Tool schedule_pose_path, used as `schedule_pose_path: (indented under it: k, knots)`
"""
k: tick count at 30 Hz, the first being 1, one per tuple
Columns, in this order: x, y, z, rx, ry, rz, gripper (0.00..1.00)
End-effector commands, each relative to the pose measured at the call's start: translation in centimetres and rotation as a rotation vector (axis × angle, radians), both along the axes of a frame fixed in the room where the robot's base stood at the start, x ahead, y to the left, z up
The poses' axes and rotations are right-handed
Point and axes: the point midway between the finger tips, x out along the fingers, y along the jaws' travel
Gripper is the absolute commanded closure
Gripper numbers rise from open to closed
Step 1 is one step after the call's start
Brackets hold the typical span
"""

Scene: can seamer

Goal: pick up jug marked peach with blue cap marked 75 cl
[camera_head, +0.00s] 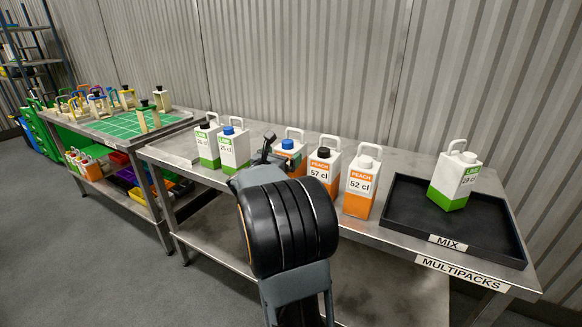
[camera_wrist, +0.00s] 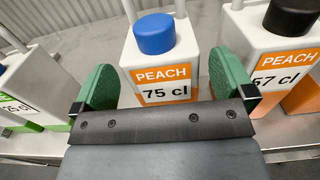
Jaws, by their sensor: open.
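The jug marked peach, 75 cl (camera_wrist: 164,75), is white with an orange lower part and a blue cap (camera_wrist: 154,34). It stands upright on the steel table, in the middle of the wrist view. In the head view the same jug (camera_head: 291,147) is partly hidden behind my arm. My gripper (camera_wrist: 167,85) is open, with one green pad on each side of the jug's front. I cannot tell whether either pad touches it.
To the right stand peach jugs marked 57 cl (camera_head: 323,167) and 52 cl (camera_head: 361,184). Two lime jugs (camera_head: 234,149) stand left. A black MIX tray (camera_head: 408,221) holds a lime jug (camera_head: 455,178). The 57 cl jug is close to my right pad.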

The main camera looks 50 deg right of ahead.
Motion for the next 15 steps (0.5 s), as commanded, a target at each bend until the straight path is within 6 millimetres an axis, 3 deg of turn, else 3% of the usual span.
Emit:
schedule_pose_path:
  k: [9,15]
  knots:
    - [0.9,-3.8,-0.1,0.000,0.000,-0.001,0.00]
    - [1.2,-4.9,-0.1,0.000,0.000,0.001,0.00]
